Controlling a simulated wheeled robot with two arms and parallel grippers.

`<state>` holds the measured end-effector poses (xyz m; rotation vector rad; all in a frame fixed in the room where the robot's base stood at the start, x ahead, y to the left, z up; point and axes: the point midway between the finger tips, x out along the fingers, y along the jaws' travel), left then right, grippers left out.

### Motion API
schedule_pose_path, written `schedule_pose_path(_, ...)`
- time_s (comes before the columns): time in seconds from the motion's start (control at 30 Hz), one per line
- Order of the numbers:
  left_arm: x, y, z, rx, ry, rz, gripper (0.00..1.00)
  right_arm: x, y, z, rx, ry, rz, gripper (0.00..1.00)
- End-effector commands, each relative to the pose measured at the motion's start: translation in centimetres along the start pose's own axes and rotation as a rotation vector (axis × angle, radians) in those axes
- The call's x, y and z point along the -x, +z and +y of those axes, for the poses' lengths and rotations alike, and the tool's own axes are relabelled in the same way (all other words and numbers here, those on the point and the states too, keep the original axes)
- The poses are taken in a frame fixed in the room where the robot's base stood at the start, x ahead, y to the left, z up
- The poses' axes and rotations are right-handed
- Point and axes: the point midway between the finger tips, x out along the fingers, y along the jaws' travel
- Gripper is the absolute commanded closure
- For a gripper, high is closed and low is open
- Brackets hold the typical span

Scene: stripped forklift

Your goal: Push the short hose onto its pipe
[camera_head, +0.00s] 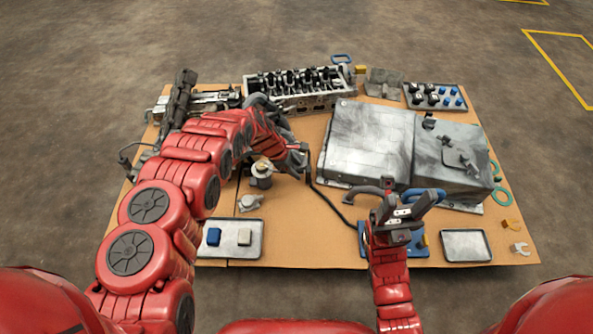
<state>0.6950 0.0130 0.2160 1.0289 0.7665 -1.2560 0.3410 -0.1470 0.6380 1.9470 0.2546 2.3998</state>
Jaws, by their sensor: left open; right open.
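A short grey-brown curved hose (366,190) shows just left of my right gripper, in front of the large grey metal box. A blue curved piece (431,193) shows behind the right gripper's fingers; I cannot tell whether it is a hose. My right gripper (408,207) is open over a blue plate (367,246); its fingers hide part of what is behind them. My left gripper (301,160) is open near a thin black cable, left of the grey box. I cannot make out which part is the hose's pipe.
The grey metal box (368,143) fills the middle right of the table (310,222). A cylinder head (300,88) lies at the back. Trays stand at front left (230,252), front right (466,246) and back right (434,97). A black cable (332,205) crosses the bare middle.

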Motion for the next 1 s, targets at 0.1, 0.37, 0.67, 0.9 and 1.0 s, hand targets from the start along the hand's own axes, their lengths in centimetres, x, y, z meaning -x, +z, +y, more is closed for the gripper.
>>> schedule_pose_path(0.1,-0.5,0.0,0.1,-0.002,0.002,0.001,0.51,-0.9,-0.5,0.3,-0.002,0.024,0.054,0.50)
schedule_pose_path(0.37,-0.5,0.0,0.1,-0.001,0.002,0.001,0.51,-1.5,-0.7,0.6,-0.002,0.039,0.082,0.50)
schedule_pose_path(0.67,-0.5,0.0,0.1,-0.001,0.002,0.001,0.85,-1.5,-0.7,0.6,-0.001,0.038,0.080,0.50)
schedule_pose_path(0.9,-0.6,0.0,0.1,-0.001,0.001,0.001,1.00,-1.5,-0.7,0.6,-0.001,0.037,0.079,0.50)
schedule_pose_path(1.0,-0.6,0.0,0.0,-0.001,0.001,0.001,1.00,-1.5,-0.7,0.6,-0.001,0.037,0.080,0.50)
